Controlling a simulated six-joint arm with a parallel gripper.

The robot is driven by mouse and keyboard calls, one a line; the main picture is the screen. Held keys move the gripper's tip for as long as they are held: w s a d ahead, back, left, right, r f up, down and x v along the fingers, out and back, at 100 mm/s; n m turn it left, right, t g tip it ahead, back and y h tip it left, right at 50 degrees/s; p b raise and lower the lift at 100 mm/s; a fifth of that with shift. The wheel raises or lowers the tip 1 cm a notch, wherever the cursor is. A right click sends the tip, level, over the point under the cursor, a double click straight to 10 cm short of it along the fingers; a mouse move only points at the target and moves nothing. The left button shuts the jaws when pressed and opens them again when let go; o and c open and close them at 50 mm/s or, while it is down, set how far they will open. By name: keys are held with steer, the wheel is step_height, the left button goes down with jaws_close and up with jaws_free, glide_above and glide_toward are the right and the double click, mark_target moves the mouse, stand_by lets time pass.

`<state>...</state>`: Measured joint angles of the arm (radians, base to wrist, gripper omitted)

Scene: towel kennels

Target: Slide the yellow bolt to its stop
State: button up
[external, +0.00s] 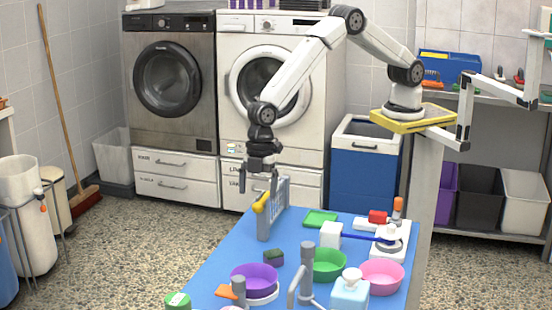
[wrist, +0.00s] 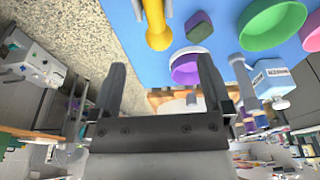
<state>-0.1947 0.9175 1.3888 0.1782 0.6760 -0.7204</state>
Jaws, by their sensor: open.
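The yellow bolt (external: 261,203) sits on a grey barred gate (external: 279,207) at the far left edge of the blue table. In the wrist view the yellow bolt (wrist: 158,34) shows at the top centre, beyond my fingertips. My gripper (external: 258,187) points down at the upper part of the gate, close to the bolt in the external view. In the wrist view my gripper (wrist: 161,63) has its two dark fingers wide apart with nothing between them. I cannot tell whether a finger touches the bolt. How far the bolt is from its stop is not clear.
Washing machines stand behind.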

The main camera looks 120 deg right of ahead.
mark_target(259, 202)
steer(key=shift+r, duration=2.5)
steer(key=shift+s+d+r, duration=0.15)
steer(key=shift+d, duration=0.05)
steer(key=s+d+r+m, duration=0.1)
steer(key=s+d+m, duration=0.2)
steer(key=s, duration=0.6)
steer(key=s+d+r+m+h, duration=0.1)
steer(key=s+d+m, duration=0.2)
steer(key=s, duration=0.6)
steer(key=s+d+r+m+t, duration=0.1)
steer(key=s+d+m, duration=0.2)
steer(key=s+d, duration=0.3)
steer(key=s, duration=0.3)
steer(key=shift+s+d+r+h, duration=0.15)
steer(key=shift+d+h, duration=0.15)
